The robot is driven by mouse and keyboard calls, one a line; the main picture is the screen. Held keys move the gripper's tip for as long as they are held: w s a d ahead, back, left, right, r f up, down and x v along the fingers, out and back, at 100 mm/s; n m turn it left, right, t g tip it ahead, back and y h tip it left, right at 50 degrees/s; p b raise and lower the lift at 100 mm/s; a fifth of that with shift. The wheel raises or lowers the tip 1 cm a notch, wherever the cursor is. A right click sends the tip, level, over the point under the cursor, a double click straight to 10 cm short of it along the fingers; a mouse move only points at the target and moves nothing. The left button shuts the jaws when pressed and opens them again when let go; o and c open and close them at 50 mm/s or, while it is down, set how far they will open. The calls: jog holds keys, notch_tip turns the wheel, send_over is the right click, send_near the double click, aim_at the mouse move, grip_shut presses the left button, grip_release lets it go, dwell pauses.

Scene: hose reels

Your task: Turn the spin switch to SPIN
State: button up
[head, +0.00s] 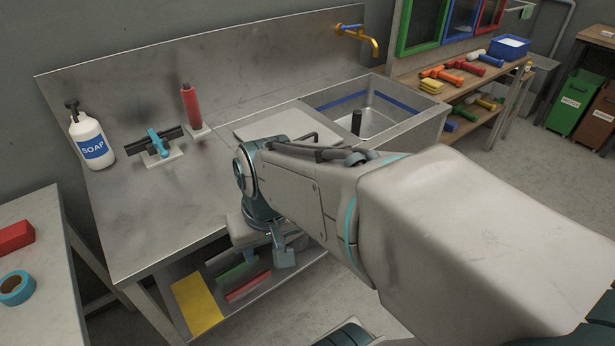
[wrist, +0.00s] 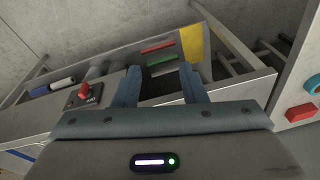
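The switch, a red handle (wrist: 84,89) on a dark plate with a small light label, shows left of my fingers in the wrist view. It is mounted on the grey metal front. The lettering is too small to read surely, so its setting is unclear. My gripper (wrist: 160,85) is open, with nothing between its two blue fingers. The switch lies outside them, apart from the left finger. In the head view my gripper (head: 281,254) is at the front of the metal sink bench (head: 130,245), and my arm hides the switch.
The lower shelf holds a yellow sheet (head: 196,305) and red and green bars. A side table (head: 40,235) is at left.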

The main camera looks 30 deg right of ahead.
jog(key=w+d+f+m+t+y+b, duration=0.2)
jog(key=w+d+f+m+y+b, duration=0.25)
jog(key=f+m, duration=0.4)
jog(key=w+d+f+m+t+y+b, duration=0.2)
jog(key=w+d+f+m+y+b, duration=0.1)
jog(key=f+m+y, duration=0.5)
jog(key=s+d+f+m+t+h+b, duration=0.1)
jog(key=d+f+m+t+h+b, duration=0.2)
jog(key=d+m, duration=0.4)
jog(key=s+d+f+m+t+h, duration=0.1)
jog(key=d+f+m+t+h, duration=0.3)
jog(key=d, duration=0.5)
jog(key=d+f+m+t+h+b, duration=0.2)
jog(key=d+f+m+t+h, duration=0.1)
jog(key=d+m+t+h, duration=0.3)
jog(key=w+y, duration=0.1)
jog(key=w, duration=1.2)
jog(key=shift+w+d+r+g, duration=0.15)
jog(key=shift+d+g, duration=0.05)
jog(key=shift+g, duration=0.2)
jog(key=shift+y, duration=0.25)
grip_shut()
